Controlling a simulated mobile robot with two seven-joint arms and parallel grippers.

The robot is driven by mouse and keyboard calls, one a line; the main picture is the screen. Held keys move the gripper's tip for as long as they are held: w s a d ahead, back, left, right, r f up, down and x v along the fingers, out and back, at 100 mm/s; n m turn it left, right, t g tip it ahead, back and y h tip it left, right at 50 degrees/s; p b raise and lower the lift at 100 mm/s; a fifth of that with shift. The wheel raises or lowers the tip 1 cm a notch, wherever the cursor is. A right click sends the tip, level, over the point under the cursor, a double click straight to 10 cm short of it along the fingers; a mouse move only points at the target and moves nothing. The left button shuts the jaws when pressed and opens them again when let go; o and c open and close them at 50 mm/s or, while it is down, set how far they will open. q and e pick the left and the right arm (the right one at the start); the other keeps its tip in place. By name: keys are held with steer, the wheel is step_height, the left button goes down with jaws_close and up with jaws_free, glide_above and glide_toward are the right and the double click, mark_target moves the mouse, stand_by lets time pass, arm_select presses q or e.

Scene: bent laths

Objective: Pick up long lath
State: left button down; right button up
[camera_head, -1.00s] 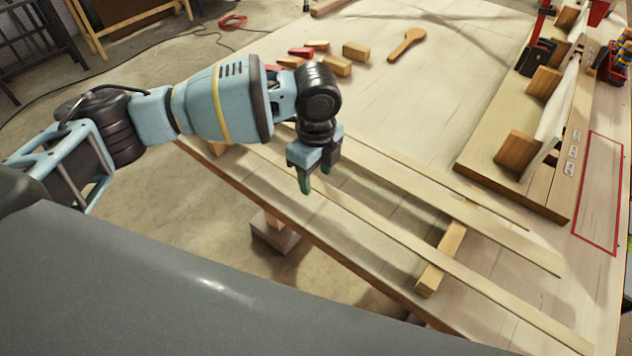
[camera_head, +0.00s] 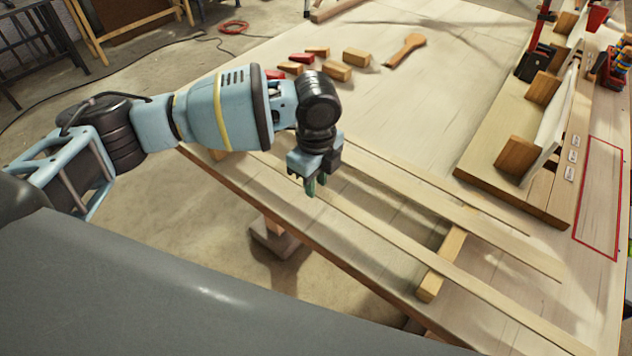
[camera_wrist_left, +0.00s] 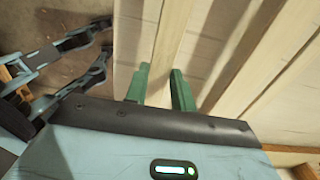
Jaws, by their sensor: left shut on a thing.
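Three pale, flat laths lie side by side, slanting across the workbench (camera_head: 465,120). The long lath (camera_head: 430,253) is the one nearest the bench's front edge and reaches furthest to the lower right. The middle lath (camera_head: 480,226) and the far lath (camera_head: 440,182) run behind it. My left gripper (camera_head: 311,188) points down and is shut on the long lath, towards its left part. In the left wrist view the long lath (camera_wrist_left: 172,38) runs between the two green fingers of the gripper (camera_wrist_left: 161,90). My right gripper is out of view.
A wooden support block (camera_head: 441,265) lies crosswise under the laths. Small wooden blocks (camera_head: 337,71) and a wooden spoon-shaped piece (camera_head: 405,49) lie at the back. A board with upright blocks (camera_head: 517,157) and a red-outlined area (camera_head: 600,200) are at the right.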

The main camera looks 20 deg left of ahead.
mark_target(317, 192)
arm_select(q)
steer(key=shift+r, duration=0.55)
steer(key=shift+s+d+r, duration=0.1)
steer(key=shift+s+r, duration=0.1)
steer(key=shift+r, duration=0.45)
steer(key=shift+s+d+r, duration=0.1)
steer(key=shift+s+r, duration=0.1)
steer(key=shift+r, duration=0.4)
steer(key=s+d, duration=0.3)
steer(key=s, duration=0.4)
steer(key=s+d+r+p, duration=0.1)
steer(key=s+d, duration=0.2)
steer(key=s, duration=0.3)
steer(key=shift+s+d+r, duration=0.15)
steer(key=shift+s+d, duration=0.1)
steer(key=shift+s, duration=0.1)
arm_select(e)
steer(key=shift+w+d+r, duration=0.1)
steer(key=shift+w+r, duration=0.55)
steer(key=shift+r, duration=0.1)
